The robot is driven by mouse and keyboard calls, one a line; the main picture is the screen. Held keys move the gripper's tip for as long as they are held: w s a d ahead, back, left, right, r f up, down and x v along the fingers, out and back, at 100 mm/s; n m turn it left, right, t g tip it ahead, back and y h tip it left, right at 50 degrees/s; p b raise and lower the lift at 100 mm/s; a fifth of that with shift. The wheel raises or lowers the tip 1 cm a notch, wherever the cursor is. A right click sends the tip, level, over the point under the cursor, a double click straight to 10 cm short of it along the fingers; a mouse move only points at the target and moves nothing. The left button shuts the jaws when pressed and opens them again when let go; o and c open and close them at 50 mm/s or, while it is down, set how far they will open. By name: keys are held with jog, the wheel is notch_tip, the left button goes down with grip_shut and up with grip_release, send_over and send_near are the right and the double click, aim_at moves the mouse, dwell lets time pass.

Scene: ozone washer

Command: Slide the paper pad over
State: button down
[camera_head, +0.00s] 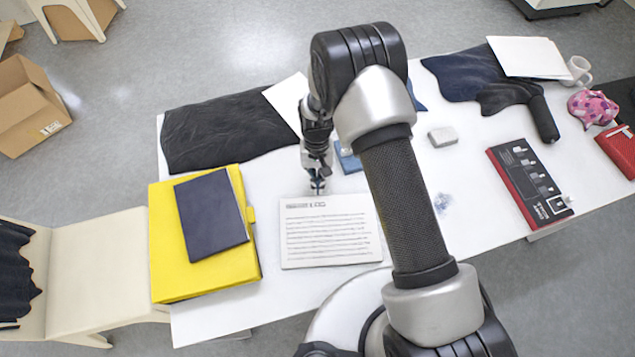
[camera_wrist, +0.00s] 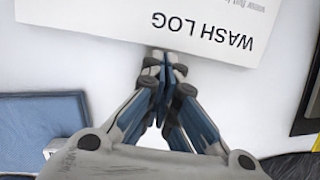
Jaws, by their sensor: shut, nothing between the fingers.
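The paper pad (camera_head: 330,232) lies flat on the white table, printed with a heading and several lines of text. In the wrist view its near edge shows with the heading "WASH LOG" (camera_wrist: 208,32), upside down. My gripper (camera_head: 318,187) is shut and empty, pointing down at the pad's far edge in the head view. In the wrist view the closed fingertips (camera_wrist: 163,58) are right at the pad's edge. I cannot tell whether they touch it.
A yellow folder (camera_head: 180,280) with a dark notebook (camera_head: 212,213) lies left of the pad. A blue object (camera_head: 347,158) and a black cloth (camera_head: 222,132) lie beyond it. A grey block (camera_head: 443,137) and a red-black panel (camera_head: 530,183) are to the right. Bare table (camera_head: 290,300) shows in front.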

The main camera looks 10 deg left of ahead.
jog(key=v, duration=1.1)
jog(key=shift+w+r, duration=0.2)
jog(key=shift+r, duration=0.1)
jog(key=s+d+r+t, duration=0.1)
jog(key=d+r, duration=0.3)
jog(key=r, duration=0.4)
jog(key=s+d+r+m+t+y, duration=0.1)
jog(key=d+r, duration=0.3)
jog(key=r, duration=0.3)
jog(key=s+d+r+t, duration=0.1)
jog(key=s+d+r, duration=0.15)
jog(key=r, duration=0.55)
jog(key=s+d+r+t, duration=0.1)
jog(key=s+d+r, duration=0.1)
jog(key=s, duration=0.3)
jog(key=s+d+r+m+t, duration=0.1)
jog(key=s+d+r+t, duration=0.1)
jog(key=s+d, duration=0.3)
jog(key=s+d+r+t, duration=0.1)
jog(key=s+d+r, duration=0.2)
jog(key=s, duration=0.4)
jog(key=shift+d+r, duration=0.35)
jog(key=shift+d, duration=0.4)
